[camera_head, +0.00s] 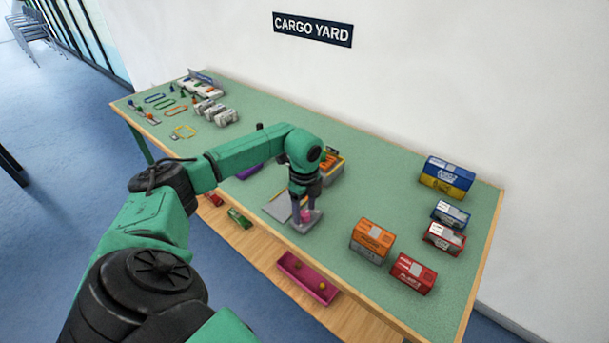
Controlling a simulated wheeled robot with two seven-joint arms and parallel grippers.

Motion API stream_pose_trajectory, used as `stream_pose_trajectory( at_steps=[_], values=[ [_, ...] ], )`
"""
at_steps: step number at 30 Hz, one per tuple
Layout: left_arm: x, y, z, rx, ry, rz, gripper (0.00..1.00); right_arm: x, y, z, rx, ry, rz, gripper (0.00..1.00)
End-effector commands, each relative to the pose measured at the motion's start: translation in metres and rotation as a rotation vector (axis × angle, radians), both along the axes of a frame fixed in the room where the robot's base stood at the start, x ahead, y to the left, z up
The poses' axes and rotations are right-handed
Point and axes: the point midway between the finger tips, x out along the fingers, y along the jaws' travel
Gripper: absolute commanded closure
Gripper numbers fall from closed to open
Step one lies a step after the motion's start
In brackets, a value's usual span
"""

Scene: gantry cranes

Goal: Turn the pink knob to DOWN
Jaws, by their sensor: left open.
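The pink knob (306,215) sits on a small grey control box (313,223) near the front edge of the green table, around its middle. My left gripper (302,209) points down over the knob, with its fingers at the knob. It is open. Whether the fingers touch the knob is too small to tell. The knob's setting and any DOWN label cannot be read from here. My right gripper is not in view.
Orange (372,239), red (413,273) and blue-yellow (446,178) boxes stand to the right on the green table (350,190). A grey-yellow container (333,168) is behind my gripper. A pink tray (308,278) lies on the lower shelf. Small items fill the far left end.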

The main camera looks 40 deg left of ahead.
Motion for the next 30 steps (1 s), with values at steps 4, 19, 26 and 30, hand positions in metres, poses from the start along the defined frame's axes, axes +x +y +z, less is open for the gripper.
stream_pose_trajectory(
  at_steps=[4,19,26,30],
  values=[
    [0.001,0.0,0.023,0.0,-0.006,0.0,0.32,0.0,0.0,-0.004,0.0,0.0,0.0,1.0],
    [0.001,0.001,0.141,0.0,-0.004,0.002,0.32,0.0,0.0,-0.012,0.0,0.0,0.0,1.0],
    [0.0,0.0,0.144,0.0,-0.002,0.001,0.32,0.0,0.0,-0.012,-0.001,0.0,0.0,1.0],
    [0.0,0.0,0.144,0.0,-0.002,0.001,0.32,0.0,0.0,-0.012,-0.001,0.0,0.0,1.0]
  ],
)
